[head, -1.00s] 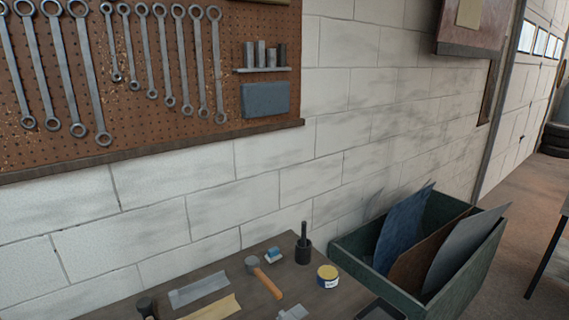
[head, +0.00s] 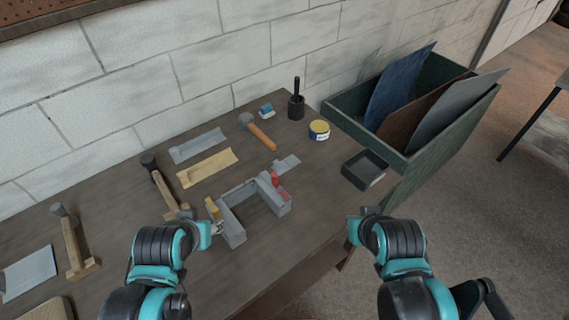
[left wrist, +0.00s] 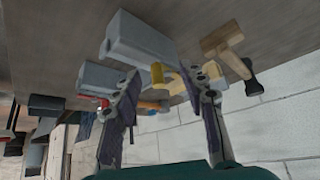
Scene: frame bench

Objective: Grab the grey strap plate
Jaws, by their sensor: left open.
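A long flat grey strap plate (head: 198,145) lies on the bench near the wall, behind a similar tan strip (head: 207,167). My left gripper (head: 217,228) is at the left leg of a grey U-shaped frame (head: 235,232), well in front of the strap plate. In the left wrist view the left gripper (left wrist: 165,100) has its fingers spread, with a yellow clamp handle (left wrist: 157,74) showing beyond them. I see nothing held. My right gripper (head: 364,213) is near the bench's front right edge; its fingers are too small to read.
A red clamp (head: 275,181) and small grey plate (head: 287,163) are at the frame. Hammers (head: 262,135), (head: 163,185), a yellow tin (head: 319,130), a black cup (head: 296,106) and a dark tray (head: 364,170) stand around. A green sheet bin (head: 400,150) is at right.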

